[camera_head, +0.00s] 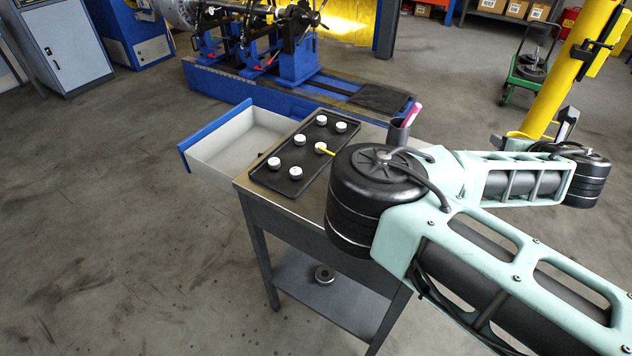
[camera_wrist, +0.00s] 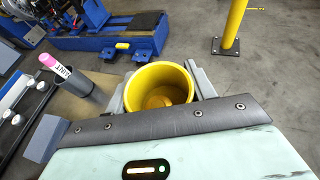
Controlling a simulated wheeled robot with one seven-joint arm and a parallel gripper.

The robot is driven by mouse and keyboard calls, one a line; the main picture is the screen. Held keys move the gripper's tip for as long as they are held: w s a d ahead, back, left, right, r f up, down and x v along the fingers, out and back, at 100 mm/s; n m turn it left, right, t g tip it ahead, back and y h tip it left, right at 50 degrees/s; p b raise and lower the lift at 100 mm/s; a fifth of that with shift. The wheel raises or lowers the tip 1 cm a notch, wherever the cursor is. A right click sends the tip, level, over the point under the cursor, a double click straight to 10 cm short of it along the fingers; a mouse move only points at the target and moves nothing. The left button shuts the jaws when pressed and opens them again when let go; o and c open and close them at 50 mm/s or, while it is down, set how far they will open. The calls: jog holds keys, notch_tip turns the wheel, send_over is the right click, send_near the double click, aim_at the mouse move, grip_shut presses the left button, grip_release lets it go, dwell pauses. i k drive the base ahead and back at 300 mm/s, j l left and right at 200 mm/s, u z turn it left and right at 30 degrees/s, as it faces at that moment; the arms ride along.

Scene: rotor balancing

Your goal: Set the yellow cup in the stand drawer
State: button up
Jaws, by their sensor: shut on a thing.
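The yellow cup (camera_wrist: 146,76) is upright in the wrist view, open end toward the camera, and looks empty inside. My gripper (camera_wrist: 159,86) is shut on it, with a grey finger on each side. The cup and the fingers cannot be made out in the head view, where my arm covers much of the right side. The stand (camera_head: 308,207) is a metal table with a drawer (camera_head: 214,160) pulled out to its left. The drawer has a blue front and pale walls, and its visible inside is empty.
A black tray (camera_head: 314,164) with several white-topped round pieces lies on the stand. A dark holder (camera_head: 399,133) with a pink-capped marker stands at the back edge. A blue machine (camera_head: 300,75) is behind. A yellow post (camera_head: 580,60) stands right. Floor left of the drawer is clear.

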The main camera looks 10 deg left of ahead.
aim_at(262, 144)
jog(key=k+u, duration=0.35)
jog(key=k+j+u, duration=0.2)
jog(key=k+u, duration=0.15)
jog(key=u, duration=1.55)
jog(key=i+l+u, duration=0.25)
jog(key=i+l, duration=0.15)
jog(key=i+l+u, duration=0.3)
jog(key=l, duration=0.25)
jog(key=i+l, duration=0.2)
jog(key=i, duration=0.2)
jog(key=i+l+z, duration=0.15)
jog(key=i, duration=0.3)
jog(key=i+l, duration=0.3)
jog(key=i+z, duration=0.15)
jog(key=z, duration=2.9)
